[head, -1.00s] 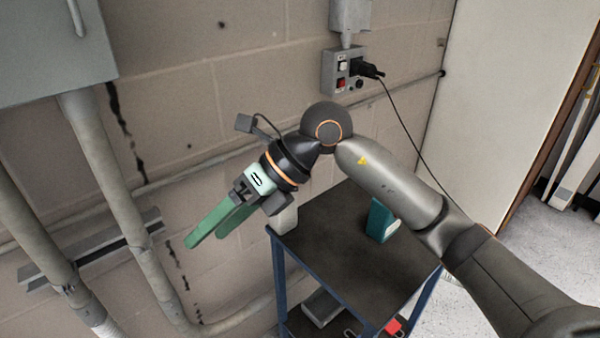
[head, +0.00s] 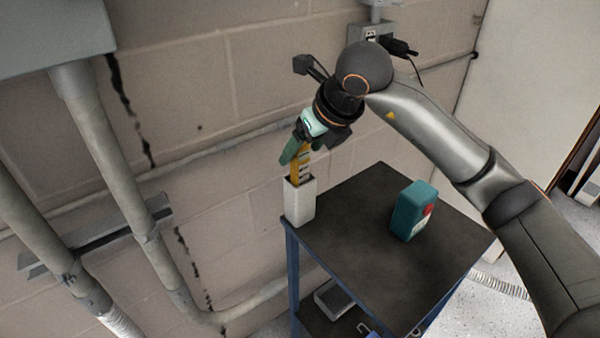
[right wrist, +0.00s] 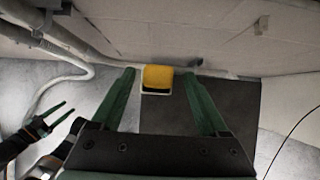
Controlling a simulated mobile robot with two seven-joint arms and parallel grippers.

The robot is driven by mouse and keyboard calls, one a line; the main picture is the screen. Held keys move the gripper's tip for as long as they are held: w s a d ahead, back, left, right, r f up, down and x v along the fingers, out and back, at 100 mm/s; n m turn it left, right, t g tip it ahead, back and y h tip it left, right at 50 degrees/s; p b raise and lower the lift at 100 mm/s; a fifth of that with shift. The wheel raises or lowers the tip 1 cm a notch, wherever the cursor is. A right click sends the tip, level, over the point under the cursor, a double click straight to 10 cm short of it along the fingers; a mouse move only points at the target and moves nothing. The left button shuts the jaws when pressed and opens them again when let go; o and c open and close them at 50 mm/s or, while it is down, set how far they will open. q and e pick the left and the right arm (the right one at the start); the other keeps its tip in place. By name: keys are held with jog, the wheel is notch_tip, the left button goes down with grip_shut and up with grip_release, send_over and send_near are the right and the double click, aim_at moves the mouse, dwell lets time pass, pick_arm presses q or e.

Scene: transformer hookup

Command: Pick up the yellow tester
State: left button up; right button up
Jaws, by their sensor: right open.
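The yellow tester (head: 298,167) stands upright in a white holder (head: 299,202) at the cart's back left corner. In the right wrist view the tester (right wrist: 157,77) shows between the tips of my two green fingers, with a gap on each side. My right gripper (head: 292,152) is open and points down at the tester's upper part from above; how far the fingers reach down beside it is partly hidden. My left gripper (right wrist: 66,112) shows only at the left of the right wrist view, its two green fingers spread apart and empty.
The dark cart top (head: 355,225) also bears a teal box with a red spot (head: 411,211), right of the holder. The block wall and a pipe (head: 232,147) are close behind. A grey box (head: 334,298) lies on the lower shelf.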

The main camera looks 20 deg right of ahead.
aim_at(300, 183)
jog(key=x, duration=0.5)
jog(key=shift+s+a, duration=0.1)
jog(key=shift+c, duration=0.4)
grip_shut()
